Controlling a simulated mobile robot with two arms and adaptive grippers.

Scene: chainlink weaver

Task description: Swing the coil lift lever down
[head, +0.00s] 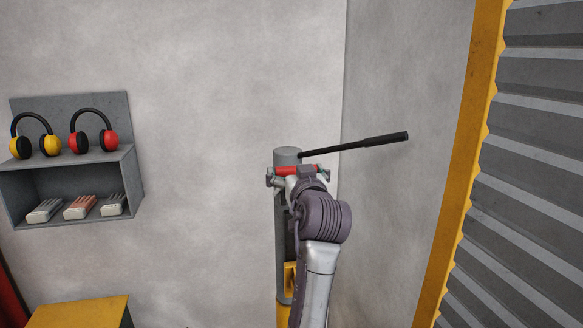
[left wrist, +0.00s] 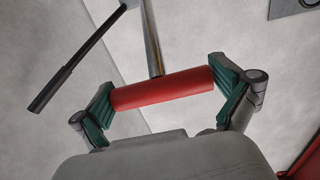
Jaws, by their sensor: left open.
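A red cylindrical grip (head: 297,170) sits across a grey metal rod at the top of a grey post (head: 288,153). In the left wrist view the red grip (left wrist: 163,88) lies lengthwise between the green finger pads of my left gripper (left wrist: 160,84). Its ends are close to both pads; I cannot tell whether they touch. The left gripper (head: 297,176) is open. A black lever with a thicker handle (head: 385,139) sticks out right and slightly up from the post top; it also shows in the left wrist view (left wrist: 52,88). My right gripper is not in view.
A ribbed grey panel with a yellow edge (head: 463,150) rises at right.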

